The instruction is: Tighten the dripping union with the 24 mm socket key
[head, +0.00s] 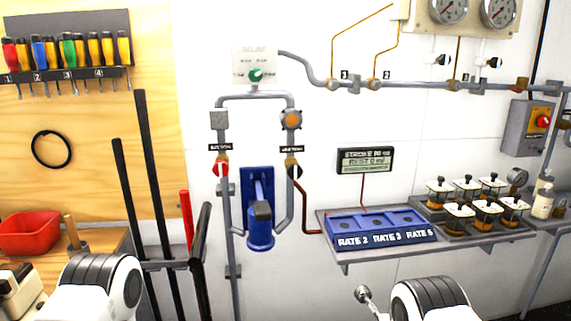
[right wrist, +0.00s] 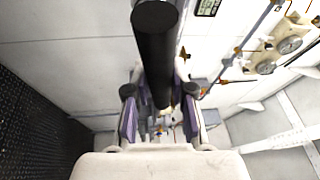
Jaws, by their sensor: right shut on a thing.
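My right gripper (right wrist: 160,115) shows in the right wrist view, its purple-padded fingers shut on a thick black bar (right wrist: 155,55) that runs up to the top edge. I cannot read a size on the bar. In the head view a shiny metal ball-like end (head: 363,293) shows beside my right arm; I cannot tell whether it belongs to the held thing. A grey pipe run with several fittings (head: 372,86) crosses the white wall at upper right. No drip is visible, so I cannot tell which union drips. My left gripper is out of view; only my left arm shows at lower left.
A blue tray (head: 424,238) marked RATE sits on a grey shelf (head: 346,254). Small jars (head: 459,215) stand to its right. A blue pump-like unit (head: 259,215) hangs on the wall among pipes. Black upright bars (head: 153,170) and a red bin (head: 30,232) are at left.

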